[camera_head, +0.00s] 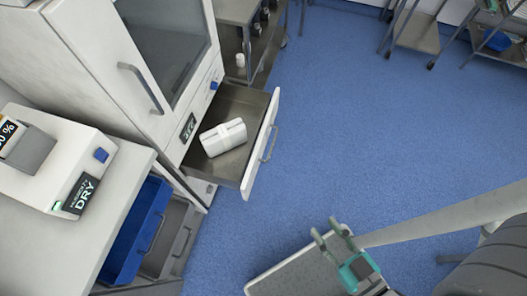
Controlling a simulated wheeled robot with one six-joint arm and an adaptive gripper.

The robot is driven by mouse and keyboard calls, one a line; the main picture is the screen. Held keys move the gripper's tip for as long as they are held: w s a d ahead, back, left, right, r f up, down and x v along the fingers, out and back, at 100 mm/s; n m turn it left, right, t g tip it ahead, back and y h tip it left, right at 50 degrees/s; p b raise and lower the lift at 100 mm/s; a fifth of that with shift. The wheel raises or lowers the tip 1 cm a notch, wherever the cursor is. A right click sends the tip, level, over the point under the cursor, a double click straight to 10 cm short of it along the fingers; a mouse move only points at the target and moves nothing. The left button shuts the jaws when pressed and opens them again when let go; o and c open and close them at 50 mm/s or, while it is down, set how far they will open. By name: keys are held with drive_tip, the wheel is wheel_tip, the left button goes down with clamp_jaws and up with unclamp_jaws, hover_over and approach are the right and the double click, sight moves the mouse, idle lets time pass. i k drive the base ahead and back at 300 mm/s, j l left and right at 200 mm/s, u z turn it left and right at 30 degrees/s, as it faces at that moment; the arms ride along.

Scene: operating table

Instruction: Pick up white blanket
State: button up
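The white blanket (223,137) is a rolled white bundle with a band around it. It lies slightly tilted in an open metal-lined drawer (222,168) of the tall white cabinet. My gripper (325,227), with grey fingers and a teal body, is at the lower middle of the view. Its two fingers are apart with nothing between them. It is well to the lower right of the drawer and does not touch the blanket.
The drawer's front panel and handle (269,144) stick out over the blue floor (365,110). A white counter with a device labelled DRY (78,193) and an open blue drawer (135,230) are at left. Metal carts stand at the top. The middle floor is clear.

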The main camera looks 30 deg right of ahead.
sight(223, 137)
drive_tip(key=k+j+z, duration=0.2)
drive_tip(key=j, duration=0.2)
drive_tip(key=k+j+z, duration=0.15)
drive_tip(key=j, duration=0.2)
drive_tip(key=k+j+z, duration=0.2)
drive_tip(key=k+j, duration=0.05)
drive_tip(key=j, duration=0.1)
